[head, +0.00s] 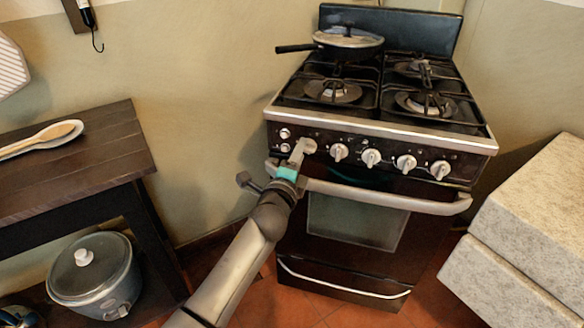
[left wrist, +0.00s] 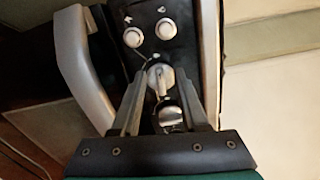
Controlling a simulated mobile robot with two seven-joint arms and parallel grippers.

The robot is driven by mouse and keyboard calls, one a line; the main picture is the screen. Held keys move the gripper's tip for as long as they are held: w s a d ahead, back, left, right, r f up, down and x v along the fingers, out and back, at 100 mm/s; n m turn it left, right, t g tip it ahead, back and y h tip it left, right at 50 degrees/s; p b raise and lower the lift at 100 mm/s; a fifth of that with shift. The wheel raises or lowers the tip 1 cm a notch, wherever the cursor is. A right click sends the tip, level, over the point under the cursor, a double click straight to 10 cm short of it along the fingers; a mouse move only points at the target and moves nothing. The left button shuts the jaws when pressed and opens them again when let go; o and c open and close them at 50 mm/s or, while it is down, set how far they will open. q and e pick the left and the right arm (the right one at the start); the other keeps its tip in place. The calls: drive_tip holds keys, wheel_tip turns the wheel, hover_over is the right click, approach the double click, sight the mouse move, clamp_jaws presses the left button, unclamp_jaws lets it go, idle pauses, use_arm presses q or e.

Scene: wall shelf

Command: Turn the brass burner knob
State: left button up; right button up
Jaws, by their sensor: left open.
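The stove's front panel (head: 322,146) carries a row of burner knobs that look pale silver; I cannot pick out a brass colour. My right gripper is not in view.
The oven handle (head: 385,199) runs below the panel. A lidded pan (head: 347,40) stands on a back burner. A dark wooden table (head: 80,160) is at left, pale stone blocks (head: 535,210) at right.

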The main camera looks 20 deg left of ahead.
use_arm(q)
drive_tip(key=shift+s, duration=0.4)
drive_tip(key=s+p, duration=0.2)
drive_tip(key=s, duration=1.2)
drive_tip(key=shift+d, duration=0.35)
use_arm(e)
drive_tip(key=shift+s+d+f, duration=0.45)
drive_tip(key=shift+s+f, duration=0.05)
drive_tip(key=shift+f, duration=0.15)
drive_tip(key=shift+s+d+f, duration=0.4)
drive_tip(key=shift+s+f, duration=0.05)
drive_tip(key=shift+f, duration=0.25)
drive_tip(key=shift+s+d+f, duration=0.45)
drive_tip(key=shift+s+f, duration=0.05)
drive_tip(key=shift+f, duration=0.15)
use_arm(q)
drive_tip(key=shift+c, duration=0.4)
clamp_jaws()
